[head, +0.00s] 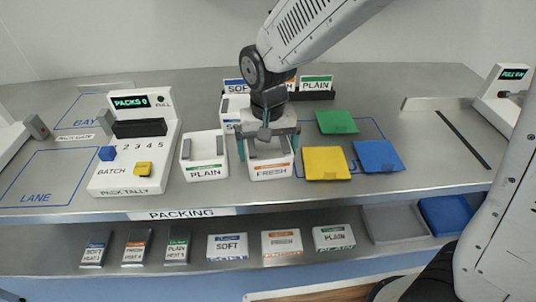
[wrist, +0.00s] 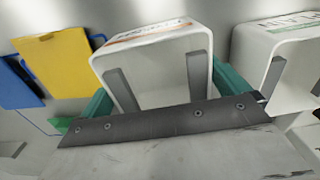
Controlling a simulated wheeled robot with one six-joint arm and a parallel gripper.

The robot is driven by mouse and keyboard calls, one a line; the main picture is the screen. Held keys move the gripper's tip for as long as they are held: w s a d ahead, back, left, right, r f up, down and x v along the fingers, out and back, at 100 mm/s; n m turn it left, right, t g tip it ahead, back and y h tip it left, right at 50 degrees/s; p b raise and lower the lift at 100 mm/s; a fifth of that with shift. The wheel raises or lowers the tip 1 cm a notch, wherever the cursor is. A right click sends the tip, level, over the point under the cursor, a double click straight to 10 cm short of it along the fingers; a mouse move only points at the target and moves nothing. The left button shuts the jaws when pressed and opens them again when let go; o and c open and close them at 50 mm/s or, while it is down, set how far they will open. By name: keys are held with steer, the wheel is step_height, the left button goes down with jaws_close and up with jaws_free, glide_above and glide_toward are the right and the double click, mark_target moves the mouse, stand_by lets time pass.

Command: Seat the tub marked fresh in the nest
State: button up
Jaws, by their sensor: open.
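The white tub marked FRESH (head: 270,172), with an orange stripe, stands upright on the bench. Grey upright bars show inside it. My gripper (head: 268,146) is directly over this tub, open, with one teal finger on each side. In the wrist view the tub (wrist: 150,45) lies between the teal fingers of my gripper (wrist: 165,92); I cannot tell whether they touch its walls. My gripper hides part of the tub's top. I cannot clearly pick out the nest.
A PLAIN tub (head: 205,172) stands close on the left. A SOFT tub (head: 228,106) is partly hidden behind. The pack tally box (head: 150,178) is further left. Yellow (head: 326,164), green (head: 336,122) and blue (head: 378,156) squares lie on the right. The LANE area (head: 50,175) is clear.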

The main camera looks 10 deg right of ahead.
steer(key=shift+f, duration=0.6)
steer(key=c, duration=0.7)
steer(key=shift+r, duration=0.15)
